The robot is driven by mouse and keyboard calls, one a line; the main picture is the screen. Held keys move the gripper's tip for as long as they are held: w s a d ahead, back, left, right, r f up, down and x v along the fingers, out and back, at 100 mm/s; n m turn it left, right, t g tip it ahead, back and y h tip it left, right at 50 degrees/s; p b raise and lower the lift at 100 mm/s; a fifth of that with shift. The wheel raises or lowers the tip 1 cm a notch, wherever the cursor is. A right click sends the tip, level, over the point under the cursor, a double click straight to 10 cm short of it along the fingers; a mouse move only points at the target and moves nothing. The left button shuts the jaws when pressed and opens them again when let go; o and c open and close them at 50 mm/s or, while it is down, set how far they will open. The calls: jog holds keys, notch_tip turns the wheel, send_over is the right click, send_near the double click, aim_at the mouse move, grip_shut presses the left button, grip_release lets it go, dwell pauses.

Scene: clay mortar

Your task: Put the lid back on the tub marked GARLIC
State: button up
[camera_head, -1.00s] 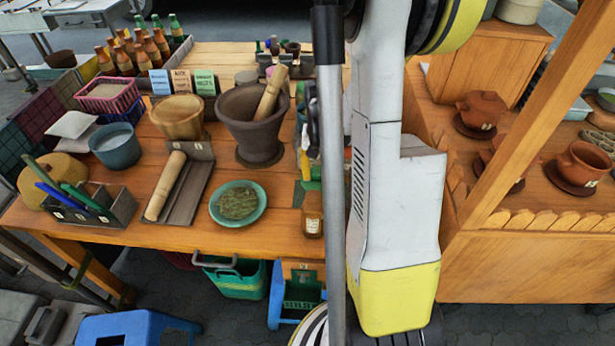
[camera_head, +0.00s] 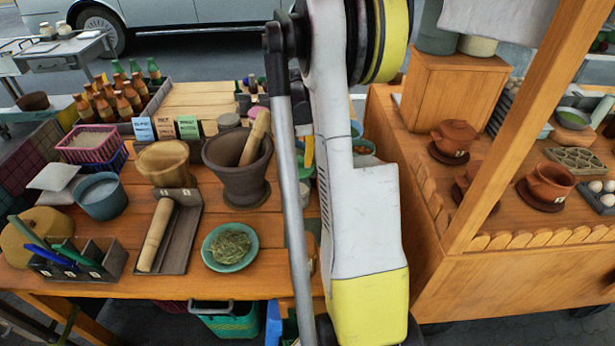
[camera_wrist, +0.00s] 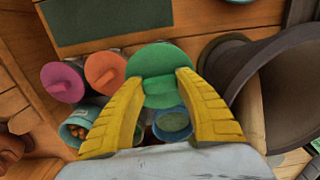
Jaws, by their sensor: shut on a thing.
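My gripper (camera_wrist: 160,90) is shut on a round green lid (camera_wrist: 156,58), held between its two yellow fingertips in the wrist view. Below it stand small tubs. One open tub (camera_wrist: 173,124) has green contents and lies partly behind the right finger. Another open teal tub (camera_wrist: 78,126) holds orange-yellow pieces, by the left finger. A pink-lidded tub (camera_wrist: 62,82) and an orange-lidded tub (camera_wrist: 105,72) stand at the left. No GARLIC marking can be read.
A dark mortar (camera_head: 237,168) with a wooden pestle (camera_head: 256,137) stands left of my arm; the mortar (camera_wrist: 265,72) is close on the right in the wrist view. A plate of herbs (camera_head: 230,246) lies in front. A wooden post (camera_head: 525,125) rises on the right.

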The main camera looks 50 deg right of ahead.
jog(key=shift+w, duration=0.4)
jog(key=shift+f, duration=0.1)
jog(key=shift+s+f+b, duration=0.1)
jog(key=shift+f+b, duration=2.1)
jog(key=shift+f, duration=0.85)
jog(key=shift+f+b, duration=0.15)
jog(key=shift+b, duration=0.15)
jog(key=o, duration=1.5)
jog(key=shift+r+p, duration=2.35)
jog(key=shift+r, duration=1.2)
grip_shut()
